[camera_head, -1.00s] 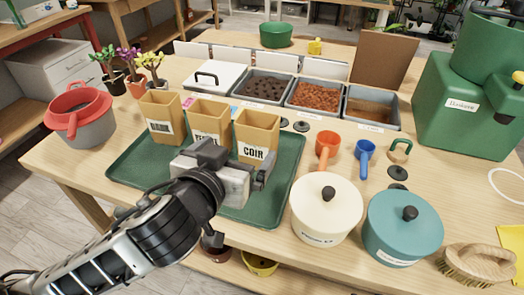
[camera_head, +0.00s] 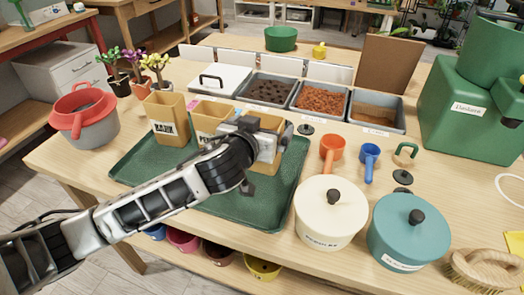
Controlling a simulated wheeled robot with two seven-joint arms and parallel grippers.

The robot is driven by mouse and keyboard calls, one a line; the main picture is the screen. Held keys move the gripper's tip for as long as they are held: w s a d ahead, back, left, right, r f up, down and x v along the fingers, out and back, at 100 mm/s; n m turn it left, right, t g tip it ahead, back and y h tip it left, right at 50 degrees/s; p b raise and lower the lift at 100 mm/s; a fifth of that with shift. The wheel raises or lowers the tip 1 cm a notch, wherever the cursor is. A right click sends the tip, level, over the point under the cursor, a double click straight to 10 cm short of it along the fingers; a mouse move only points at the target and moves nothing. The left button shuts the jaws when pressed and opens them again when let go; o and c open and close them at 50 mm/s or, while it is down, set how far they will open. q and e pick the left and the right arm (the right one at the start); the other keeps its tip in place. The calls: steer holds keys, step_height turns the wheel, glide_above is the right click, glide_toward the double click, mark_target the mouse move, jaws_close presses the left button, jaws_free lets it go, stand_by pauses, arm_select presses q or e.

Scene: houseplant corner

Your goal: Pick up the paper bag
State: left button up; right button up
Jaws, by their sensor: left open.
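Three open tan paper bags stand upright in a row on the green tray (camera_head: 132,172). The left bag (camera_head: 168,128) carries a dark-lettered label and is fully clear of my arm. The middle bag (camera_head: 208,112) is partly hidden by my wrist. The right bag (camera_head: 266,168), labelled COIR in the earlier view, is largely covered by my left gripper (camera_head: 272,138). That gripper is open, at the front and upper part of the right bag. I cannot tell whether its fingers touch the bag. My right gripper is not in view.
A cream pot (camera_head: 330,215) and a teal pot (camera_head: 408,235) stand right of the tray. Grey bins (camera_head: 318,112) line the back. Orange scoop (camera_head: 332,150) and blue scoop (camera_head: 369,160) lie to the right. A red-and-grey pot (camera_head: 88,120) stands left.

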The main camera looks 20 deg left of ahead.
arm_select(q)
steer(key=shift+w+f, duration=0.1)
steer(key=shift+w, duration=0.1)
steer(key=c, duration=1.2)
steer(key=shift+c, duration=0.2)
